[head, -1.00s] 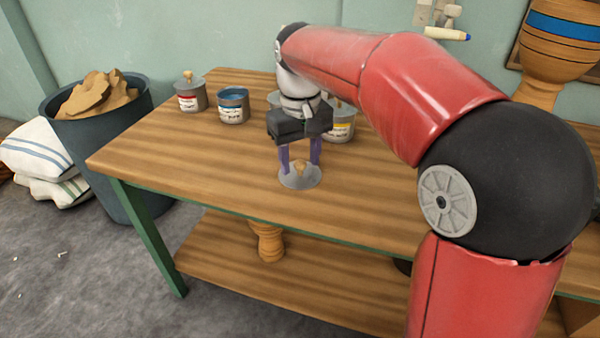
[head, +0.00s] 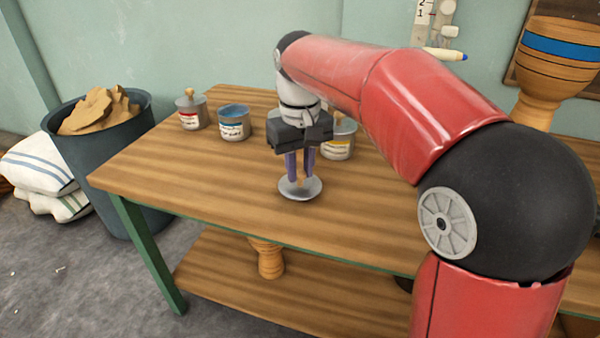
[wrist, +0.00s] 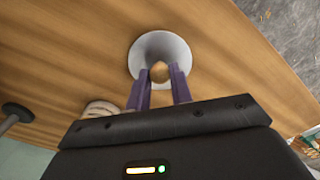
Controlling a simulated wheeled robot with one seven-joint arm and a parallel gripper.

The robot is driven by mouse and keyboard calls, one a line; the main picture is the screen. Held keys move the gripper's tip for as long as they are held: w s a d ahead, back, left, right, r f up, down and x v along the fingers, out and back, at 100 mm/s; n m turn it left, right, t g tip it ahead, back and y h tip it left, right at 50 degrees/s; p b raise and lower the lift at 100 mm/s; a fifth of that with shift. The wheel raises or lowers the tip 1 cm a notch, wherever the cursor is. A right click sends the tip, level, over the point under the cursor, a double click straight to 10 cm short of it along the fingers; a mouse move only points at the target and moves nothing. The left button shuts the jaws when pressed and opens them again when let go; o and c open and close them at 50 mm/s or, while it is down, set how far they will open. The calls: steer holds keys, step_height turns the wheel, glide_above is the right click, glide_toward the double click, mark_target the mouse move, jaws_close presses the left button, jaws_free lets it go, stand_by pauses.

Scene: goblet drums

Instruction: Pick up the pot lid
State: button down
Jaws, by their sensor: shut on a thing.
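The pot lid (head: 312,190) is a round grey disc with a small wooden knob. It is at the front part of the wooden table in the head view, and I cannot tell whether it touches the tabletop. My gripper (head: 300,180) is above it, pointing down, with its purple fingers shut on the knob. In the wrist view the lid (wrist: 146,48) shows beyond the fingers, and the knob sits between the tips of my gripper (wrist: 159,75).
On the table (head: 190,165) stand a lidded pot with a red label (head: 191,117), an open pot of blue paint (head: 234,125) and a pot with a yellow label (head: 338,145), partly hidden. A bin (head: 90,150) stands left. The table's front left is clear.

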mark_target(300, 172)
step_height(300, 172, up, 18)
steer(key=p, duration=0.4)
steer(key=shift+p, duration=0.35)
steer(key=shift+r, duration=0.1)
steer(key=shift+r+p, duration=0.1)
steer(key=shift+p, duration=0.25)
